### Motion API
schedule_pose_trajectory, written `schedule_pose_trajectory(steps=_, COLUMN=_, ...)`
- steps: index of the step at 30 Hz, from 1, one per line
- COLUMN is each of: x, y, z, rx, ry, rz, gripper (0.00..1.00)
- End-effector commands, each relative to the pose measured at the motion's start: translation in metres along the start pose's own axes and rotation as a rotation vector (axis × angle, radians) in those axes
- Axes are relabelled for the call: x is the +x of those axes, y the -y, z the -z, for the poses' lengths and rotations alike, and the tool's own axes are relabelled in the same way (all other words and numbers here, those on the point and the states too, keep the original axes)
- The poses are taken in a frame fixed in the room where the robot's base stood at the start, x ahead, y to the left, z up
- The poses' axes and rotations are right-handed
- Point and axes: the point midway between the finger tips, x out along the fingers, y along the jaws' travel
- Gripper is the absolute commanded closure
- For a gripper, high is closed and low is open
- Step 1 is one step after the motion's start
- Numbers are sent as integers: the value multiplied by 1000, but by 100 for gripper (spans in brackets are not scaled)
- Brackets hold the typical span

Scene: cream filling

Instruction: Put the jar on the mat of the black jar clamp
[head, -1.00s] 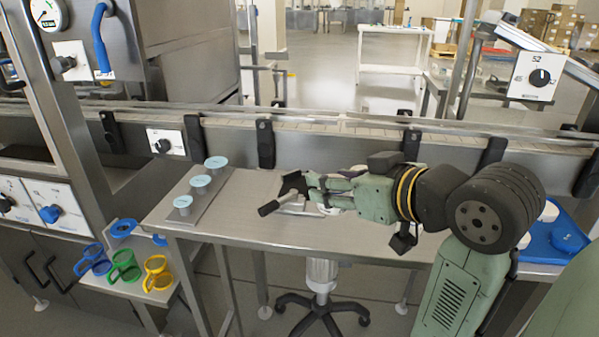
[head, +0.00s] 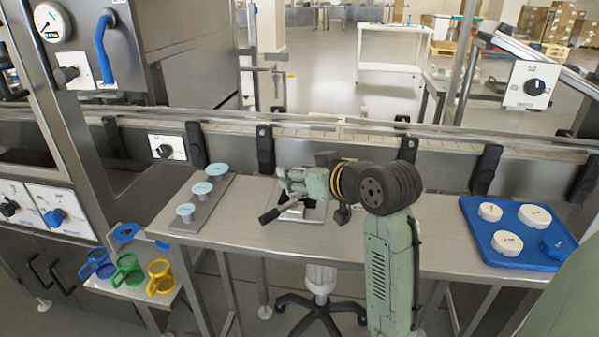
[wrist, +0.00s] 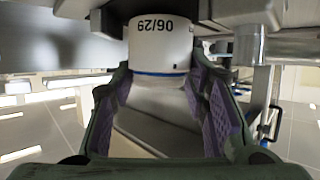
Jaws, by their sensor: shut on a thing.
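A white jar (wrist: 160,40) with the printed date 06/29, upside down in the wrist view, and a thin blue line shows between and beyond my fingers. My gripper (wrist: 165,88) is shut on it, with purple pads on either side. In the head view my gripper (head: 284,181) is above the far middle of the steel table, over the jar clamp with a black handle (head: 272,215). The jar cannot be made out there. My gripper and arm hide much of the clamp and its mat, so I cannot tell whether the jar touches the mat.
Three posts with pale blue tops stand on a plate (head: 208,215) at the table's left. A blue tray (head: 477,212) with several round pieces is at the right. A conveyor (head: 340,150) runs behind. The table (head: 410,240) between clamp and tray is clear.

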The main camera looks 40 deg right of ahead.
Motion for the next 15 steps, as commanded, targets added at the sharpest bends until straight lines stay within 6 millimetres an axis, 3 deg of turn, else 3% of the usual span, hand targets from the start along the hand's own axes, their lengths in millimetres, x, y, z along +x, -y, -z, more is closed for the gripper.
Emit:
schedule_pose_trajectory(steps=10, x=2, y=0, z=-5, rx=-1, ry=-2, rz=-1, gripper=88)
schedule_pose_trajectory(steps=11, x=2, y=0, z=-5, rx=-1, ry=-2, rz=-1, gripper=58)
schedule_pose_trajectory(steps=15, x=2, y=0, z=-5, rx=-1, ry=-2, rz=-1, gripper=49)
